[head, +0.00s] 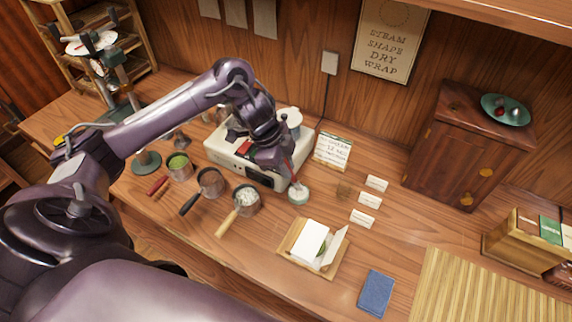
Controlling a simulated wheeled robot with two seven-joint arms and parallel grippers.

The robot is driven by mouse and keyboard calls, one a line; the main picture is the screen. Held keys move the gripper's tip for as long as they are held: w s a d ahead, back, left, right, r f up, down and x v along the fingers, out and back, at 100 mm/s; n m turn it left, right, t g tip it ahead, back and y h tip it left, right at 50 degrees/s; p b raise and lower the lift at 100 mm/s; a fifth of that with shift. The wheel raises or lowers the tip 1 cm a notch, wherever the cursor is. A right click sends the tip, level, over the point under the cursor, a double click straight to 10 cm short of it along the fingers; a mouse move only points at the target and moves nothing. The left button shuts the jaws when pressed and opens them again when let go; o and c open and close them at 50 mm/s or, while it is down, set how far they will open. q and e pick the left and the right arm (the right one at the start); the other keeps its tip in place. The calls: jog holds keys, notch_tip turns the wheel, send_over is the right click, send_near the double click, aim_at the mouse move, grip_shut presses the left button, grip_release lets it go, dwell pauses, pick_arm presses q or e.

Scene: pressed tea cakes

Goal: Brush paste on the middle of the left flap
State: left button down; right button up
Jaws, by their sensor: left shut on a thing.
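My left gripper (291,178) reaches in from the left and points down at a small pale green pot (298,197), presumably of paste. It is shut on a thin upright thing, likely the brush, that is mostly hidden by the fingers; its lower end is at the pot's mouth. A white paper wrapper (310,239) lies on a wooden board (292,256) in front of the pot, with a green thing partly showing on it. One flap stands raised at its right; the left flap is hard to make out. My right gripper is not in view.
Several handled pans (209,184) stand left of the pot, with a white machine (226,151) behind. Small white cards (369,200) stand to the right. A blue booklet (375,293) and a slatted mat (470,300) lie at the front right. Wood is bare around the board.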

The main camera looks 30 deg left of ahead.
pick_arm(q)
jog(key=shift+f, duration=0.45)
jog(key=shift+s+f, duration=0.1)
dwell(1.8)
notch_tip(320, 180, up, 7)
jog(key=p, duration=0.7)
jog(key=shift+p, duration=0.3)
dwell(0.5)
